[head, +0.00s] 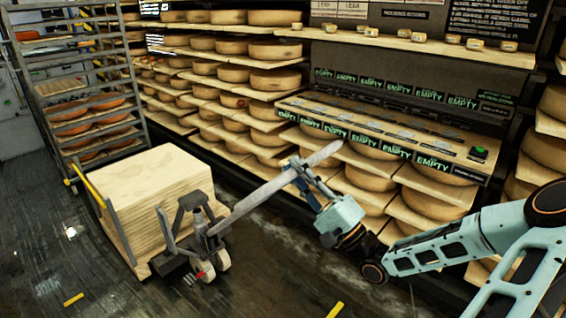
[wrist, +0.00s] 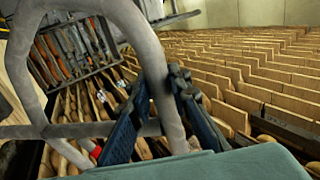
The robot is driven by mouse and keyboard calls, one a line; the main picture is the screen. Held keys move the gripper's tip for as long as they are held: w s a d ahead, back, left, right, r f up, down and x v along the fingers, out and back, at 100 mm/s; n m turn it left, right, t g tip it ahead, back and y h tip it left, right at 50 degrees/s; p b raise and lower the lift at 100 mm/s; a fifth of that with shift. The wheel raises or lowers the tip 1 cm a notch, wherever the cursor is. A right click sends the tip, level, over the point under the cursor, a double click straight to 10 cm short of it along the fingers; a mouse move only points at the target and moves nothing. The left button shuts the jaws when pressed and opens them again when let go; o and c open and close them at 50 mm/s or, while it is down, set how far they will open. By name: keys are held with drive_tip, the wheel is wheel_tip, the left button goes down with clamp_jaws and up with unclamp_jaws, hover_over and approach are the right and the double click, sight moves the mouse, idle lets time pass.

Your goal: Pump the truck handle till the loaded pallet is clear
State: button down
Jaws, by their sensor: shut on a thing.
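The pallet truck (head: 198,228) stands on the floor at left centre in the head view. Its long grey handle (head: 262,192) slants up to the right, ending near the shelf front. The loaded pallet (head: 160,195) carries a pale wooden block-like stack; the gap between its underside and the floor is too dark to judge. My gripper (head: 303,172) is shut on the handle near its upper end. In the wrist view the two dark blue fingers (wrist: 152,110) lie on either side of the grey handle loop (wrist: 160,75).
Shelves of cheese wheels (head: 275,80) line the back. A ledge with EMPTY labels (head: 380,135) sits close behind the handle and my gripper. A tall rack (head: 75,80) stands behind the pallet at left. Dark floor with yellow marks is open in front.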

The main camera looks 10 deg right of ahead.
drive_tip(key=shift+s+d+f, duration=0.25)
drive_tip(key=shift+s+f, duration=0.2)
drive_tip(key=shift+f, duration=0.05)
drive_tip(key=c, duration=1.8)
unclamp_jaws()
drive_tip(key=shift+o, duration=0.2)
drive_tip(key=v, duration=1.2)
